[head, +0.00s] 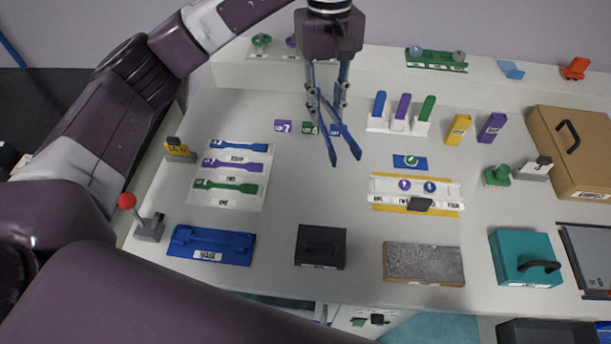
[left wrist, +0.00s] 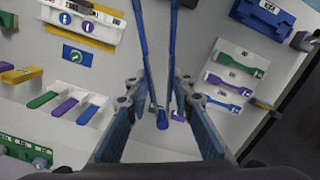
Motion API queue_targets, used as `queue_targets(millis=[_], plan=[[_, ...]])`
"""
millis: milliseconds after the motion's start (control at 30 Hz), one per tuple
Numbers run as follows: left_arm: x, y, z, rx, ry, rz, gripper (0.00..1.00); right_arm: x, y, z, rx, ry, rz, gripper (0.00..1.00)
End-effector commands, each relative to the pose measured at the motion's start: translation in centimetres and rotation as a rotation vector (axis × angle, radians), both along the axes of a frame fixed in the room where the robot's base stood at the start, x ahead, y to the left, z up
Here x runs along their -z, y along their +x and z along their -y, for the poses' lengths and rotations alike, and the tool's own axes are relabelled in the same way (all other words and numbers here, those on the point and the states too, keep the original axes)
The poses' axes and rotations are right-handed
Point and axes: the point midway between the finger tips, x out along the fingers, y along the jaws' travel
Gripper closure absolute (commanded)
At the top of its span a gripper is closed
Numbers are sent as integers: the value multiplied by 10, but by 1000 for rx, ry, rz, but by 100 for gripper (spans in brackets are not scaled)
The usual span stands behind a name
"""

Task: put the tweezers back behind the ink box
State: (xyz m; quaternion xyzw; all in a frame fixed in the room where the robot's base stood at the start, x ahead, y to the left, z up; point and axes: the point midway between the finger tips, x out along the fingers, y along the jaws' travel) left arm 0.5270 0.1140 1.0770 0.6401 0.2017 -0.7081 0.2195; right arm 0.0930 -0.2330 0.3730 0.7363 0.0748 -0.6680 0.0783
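The blue tweezers (head: 347,139) are in my left gripper (head: 326,104), above the middle of the table. Their two legs spread and point down past the fingertips. In the left wrist view the joined end of the tweezers (left wrist: 162,121) sits between the two fingers of my left gripper (left wrist: 159,88), and the legs run away towards the top edge. The fingers stand close on both sides of the legs. A black box with a handle (head: 320,247) stands at the front middle. Its label is too small to read, so I cannot tell whether it is the ink box. My right gripper is not in view.
Blue, purple and green upright pieces (head: 401,112) stand in white holders right of the gripper. A white tray (head: 450,190), a teal box (head: 525,257) and a cardboard box (head: 578,150) stand farther right. A red-knobbed lever (head: 128,201) stands at left.

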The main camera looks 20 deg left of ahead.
Motion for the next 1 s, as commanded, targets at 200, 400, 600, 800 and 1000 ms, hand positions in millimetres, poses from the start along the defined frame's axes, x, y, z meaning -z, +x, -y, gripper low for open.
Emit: queue_targets(millis=[200, 400, 600, 800, 1000], plan=[[45, -2, 1, 1, -2, -8, 80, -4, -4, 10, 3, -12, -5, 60], [95, -2, 0, -1, 0, -9, 80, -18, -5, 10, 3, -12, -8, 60], [136, -2, 0, -1, 1, -4, 80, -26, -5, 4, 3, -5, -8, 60], [151, 0, 0, 0, 0, -1, 80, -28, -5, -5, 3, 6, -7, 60], [177, -1, 0, -1, 0, -5, 80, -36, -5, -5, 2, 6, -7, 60]])
